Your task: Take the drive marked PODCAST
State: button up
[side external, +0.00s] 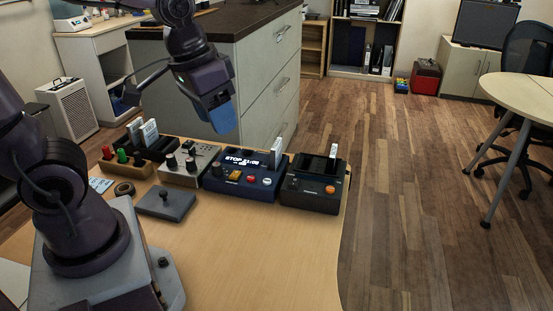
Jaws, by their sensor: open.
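Several small white upright pieces that look like drives stand on the desk gear. One drive (277,152) sticks up from the blue recorder (246,177). Another drive (333,156) sticks up from the black device (313,190) at its right. White pieces (150,132) also stand in the dark holder (134,146) at the back left. Any lettering is too small to read, so I cannot tell which is marked PODCAST. My gripper (222,118) is open and hangs in the air above and behind the blue recorder, apart from all the drives. Its fingertips are hard to make out.
A grey mixer (188,166) stands left of the recorder, whose screen seems to read STOP. A wooden block (122,167) with coloured pegs, a dark tape roll (124,188) and a grey pad with a knob (165,204) lie nearby. The front of the table (250,250) is clear.

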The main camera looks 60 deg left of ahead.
jog(key=w+a+f+n+g, duration=0.1)
jog(key=w+a+f+n, duration=0.2)
jog(key=w+a+f, duration=0.3)
jog(key=n+t+y, duration=0.1)
jog(key=n+y, duration=0.2)
jog(key=n, duration=0.1)
send_near(276, 144)
jog(key=shift+n, duration=0.3)
jog(key=x, duration=0.7)
jog(key=shift+s+a, duration=0.1)
jog(key=shift+a, duration=0.05)
jog(key=shift+w+x, duration=0.1)
jog(key=shift+x, duration=1.3)
jog(key=shift+w+x, duration=0.15)
jog(key=shift+x, duration=1.2)
grip_shut()
